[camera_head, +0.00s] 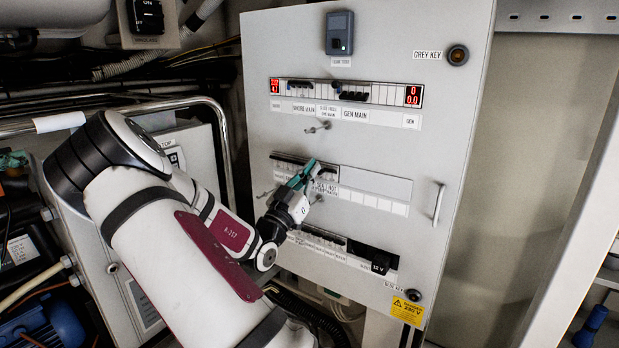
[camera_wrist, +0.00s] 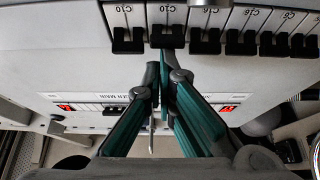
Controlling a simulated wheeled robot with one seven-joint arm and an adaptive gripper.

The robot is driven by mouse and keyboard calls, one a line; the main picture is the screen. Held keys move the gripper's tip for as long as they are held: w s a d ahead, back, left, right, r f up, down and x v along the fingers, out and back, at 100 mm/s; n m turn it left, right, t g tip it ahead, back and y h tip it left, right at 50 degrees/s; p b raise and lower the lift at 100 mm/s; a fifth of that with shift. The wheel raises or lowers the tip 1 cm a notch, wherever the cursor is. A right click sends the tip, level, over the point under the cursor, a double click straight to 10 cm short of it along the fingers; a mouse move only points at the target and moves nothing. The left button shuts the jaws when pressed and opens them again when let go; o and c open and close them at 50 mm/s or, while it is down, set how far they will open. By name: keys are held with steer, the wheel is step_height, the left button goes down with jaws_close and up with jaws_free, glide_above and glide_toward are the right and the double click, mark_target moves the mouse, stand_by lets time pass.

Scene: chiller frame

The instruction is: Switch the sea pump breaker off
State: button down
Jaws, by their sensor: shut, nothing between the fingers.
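The white breaker cabinet (camera_head: 375,130) has a middle row of breakers (camera_head: 290,158), partly hidden by my gripper. In the wrist view, a row of black breaker levers (camera_wrist: 207,42) runs along the top, with printed marks such as C10 and C16. My gripper (camera_head: 311,166) is at this middle row. Its teal fingers (camera_wrist: 160,58) are together and empty, with the tips just below the second C10 breaker lever (camera_wrist: 167,38). I cannot tell whether they touch it.
An upper row (camera_head: 345,92) has red displays and labels including GEN MAIN. A lower breaker row (camera_head: 330,245) sits below my gripper. Small latches (camera_head: 317,127) and a door handle (camera_head: 438,205) stick out. A metal rail (camera_head: 210,104) runs at left.

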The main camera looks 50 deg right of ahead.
steer(key=w+f+v, duration=0.1)
steer(key=v, duration=1.1)
steer(key=shift+s+h+b, duration=0.4)
steer(key=shift+s+b, duration=0.05)
steer(key=shift+s, duration=0.05)
steer(key=shift+d, duration=0.1)
